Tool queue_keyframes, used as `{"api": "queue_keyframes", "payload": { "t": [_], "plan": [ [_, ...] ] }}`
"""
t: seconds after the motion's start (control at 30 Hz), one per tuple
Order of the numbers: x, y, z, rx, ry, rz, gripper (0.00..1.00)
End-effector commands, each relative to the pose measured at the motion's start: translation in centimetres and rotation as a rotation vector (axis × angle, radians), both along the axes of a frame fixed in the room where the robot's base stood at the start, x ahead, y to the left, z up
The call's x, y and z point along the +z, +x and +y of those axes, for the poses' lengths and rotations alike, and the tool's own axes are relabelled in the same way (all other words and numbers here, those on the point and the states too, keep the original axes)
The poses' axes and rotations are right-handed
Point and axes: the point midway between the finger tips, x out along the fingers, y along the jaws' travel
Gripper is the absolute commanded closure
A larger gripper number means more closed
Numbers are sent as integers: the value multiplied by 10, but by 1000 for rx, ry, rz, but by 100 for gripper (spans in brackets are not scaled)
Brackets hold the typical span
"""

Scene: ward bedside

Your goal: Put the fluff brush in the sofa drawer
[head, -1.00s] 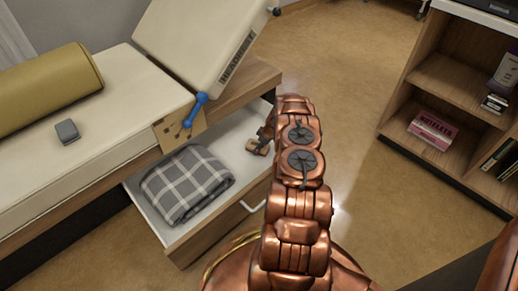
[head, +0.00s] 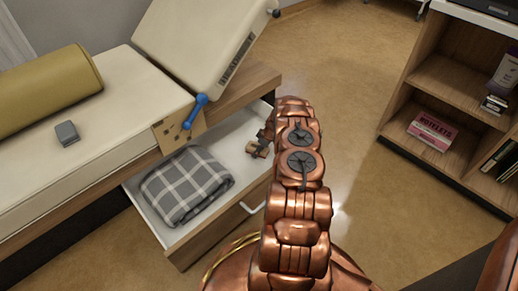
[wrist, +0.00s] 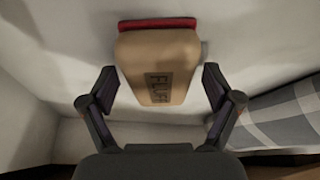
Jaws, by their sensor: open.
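The fluff brush (wrist: 157,62), a tan block with a red edge and a dark printed label, lies on the white floor of the sofa drawer. In the head view the brush (head: 254,151) is small and partly covered by my gripper. The sofa drawer (head: 187,252) is pulled out, with white inside and a wooden front. My gripper (wrist: 160,92) is open, its fingers on either side of the brush's near end with gaps. In the head view my gripper (head: 262,146) is low inside the drawer's right part, mostly hidden by my arm.
A folded grey plaid blanket (head: 187,184) fills the drawer's left part. The cream sofa (head: 110,95) carries a mustard bolster (head: 50,88) and a small grey box (head: 67,133). A blue-handled lever (head: 196,110) stands above the drawer. An open shelf (head: 450,85) stands at right.

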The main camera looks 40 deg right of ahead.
Motion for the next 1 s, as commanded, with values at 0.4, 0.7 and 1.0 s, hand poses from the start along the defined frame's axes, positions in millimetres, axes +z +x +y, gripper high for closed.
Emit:
{"api": "queue_keyframes", "payload": {
  "t": [0.4,0.7,1.0],
  "plan": [
    [51,-17,-8,-2,-1,-1,11],
    [94,-34,-15,-1,-2,-2,11],
    [113,-42,-15,0,2,2,11]
  ]
}}
